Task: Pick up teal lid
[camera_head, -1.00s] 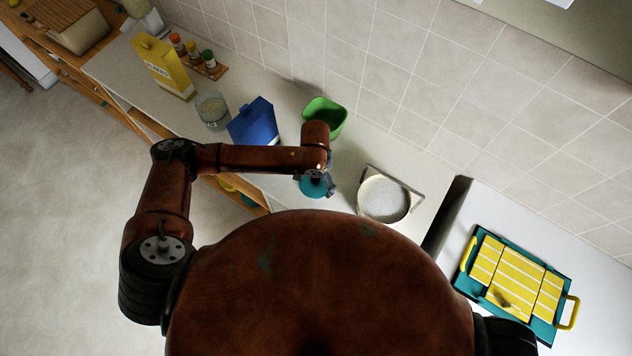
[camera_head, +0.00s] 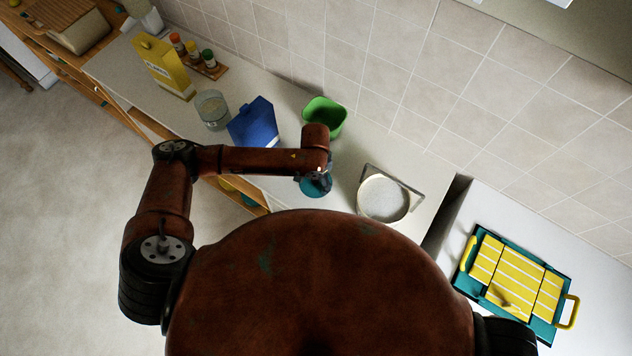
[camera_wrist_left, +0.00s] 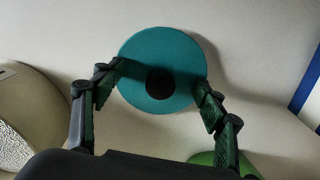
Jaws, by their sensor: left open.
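The teal lid (camera_head: 316,188) lies flat on the white counter, to the left of the pan and in front of the green bowl. It is round with a dark knob, which shows in the left wrist view, where the lid (camera_wrist_left: 160,52) is seen from above. My left gripper (camera_wrist_left: 160,76) is open, with its two fingertips on either side of the knob, over the lid's edges. Whether the fingers touch the lid cannot be told. In the head view my left gripper (camera_head: 319,177) is over the lid and partly hides it. My right gripper is not in view.
A white pan (camera_head: 384,198) stands to the right. A green bowl (camera_head: 325,118), a blue box (camera_head: 254,124), a glass jar (camera_head: 212,109) and a yellow carton (camera_head: 163,66) stand farther along the counter. A yellow and teal tray (camera_head: 515,287) lies at lower right.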

